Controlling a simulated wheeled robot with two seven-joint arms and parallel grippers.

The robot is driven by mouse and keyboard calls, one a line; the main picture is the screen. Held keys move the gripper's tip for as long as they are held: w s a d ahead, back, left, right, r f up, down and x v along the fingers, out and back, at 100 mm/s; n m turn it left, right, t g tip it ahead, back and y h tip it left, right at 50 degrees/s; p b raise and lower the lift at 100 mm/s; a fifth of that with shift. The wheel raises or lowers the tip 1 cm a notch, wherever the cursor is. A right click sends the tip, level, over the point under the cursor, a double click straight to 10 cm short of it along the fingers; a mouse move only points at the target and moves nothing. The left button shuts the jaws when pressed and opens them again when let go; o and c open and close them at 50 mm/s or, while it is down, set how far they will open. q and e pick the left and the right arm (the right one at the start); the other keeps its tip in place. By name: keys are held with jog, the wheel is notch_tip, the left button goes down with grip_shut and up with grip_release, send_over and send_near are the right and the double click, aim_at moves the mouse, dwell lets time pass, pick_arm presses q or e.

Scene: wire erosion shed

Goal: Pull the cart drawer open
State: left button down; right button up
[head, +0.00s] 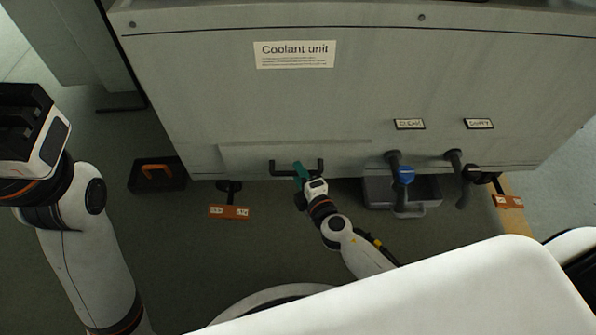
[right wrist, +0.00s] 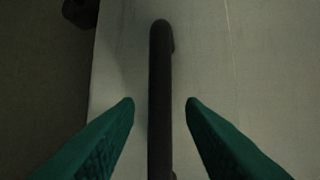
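The drawer front (head: 240,157) is a pale panel low on the grey unit labelled "Coolant unit", and looks flush with it. Its dark bar handle (head: 282,170) also shows in the right wrist view (right wrist: 160,90), running upright through the picture. My right gripper (head: 299,169) is at the handle in the head view. In the right wrist view its green fingers (right wrist: 160,103) are open, one on each side of the bar, with a gap on both sides. I cannot tell how deep the bar sits between them. My left arm shows at the left, but its fingers do not.
Right of the drawer are a blue-marked hose or valve (head: 405,175), another dark pipe (head: 455,165) and a grey bin (head: 375,192) beneath. A dark box with an orange handle (head: 145,180) and an orange-tagged pedal (head: 228,211) are at the left.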

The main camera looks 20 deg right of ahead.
jog(key=shift+w+a+f, duration=0.1)
jog(key=shift+w+a, duration=0.05)
jog(key=shift+w, duration=0.55)
grip_shut()
